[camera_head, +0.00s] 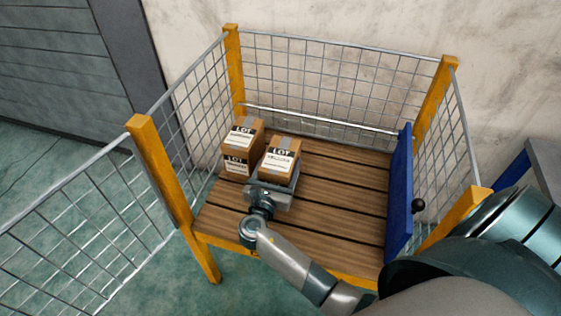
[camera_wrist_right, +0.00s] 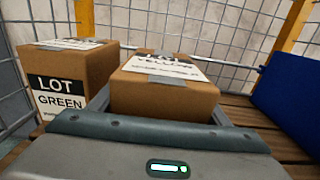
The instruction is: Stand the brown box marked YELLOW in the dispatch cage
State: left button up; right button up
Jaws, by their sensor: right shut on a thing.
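The brown box marked YELLOW (camera_head: 277,163) is upright inside the dispatch cage (camera_head: 340,198), over the left part of its slatted wooden floor. In the right wrist view the YELLOW box (camera_wrist_right: 165,98) sits between my jaws, its label on top. My right gripper (camera_head: 277,185) is shut on this box from the front. The box's underside is hidden, so I cannot tell whether it touches the slats. My left gripper is not in view.
A brown box marked GREEN (camera_wrist_right: 70,80) stands close on the left; it also shows in the head view (camera_head: 243,143). Mesh walls and yellow posts (camera_head: 160,170) bound the cage. A blue panel (camera_head: 399,195) stands at the right. The slats between are clear.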

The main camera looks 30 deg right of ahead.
aim_at(273, 182)
jog(key=o, duration=2.1)
jog(key=v, duration=1.2)
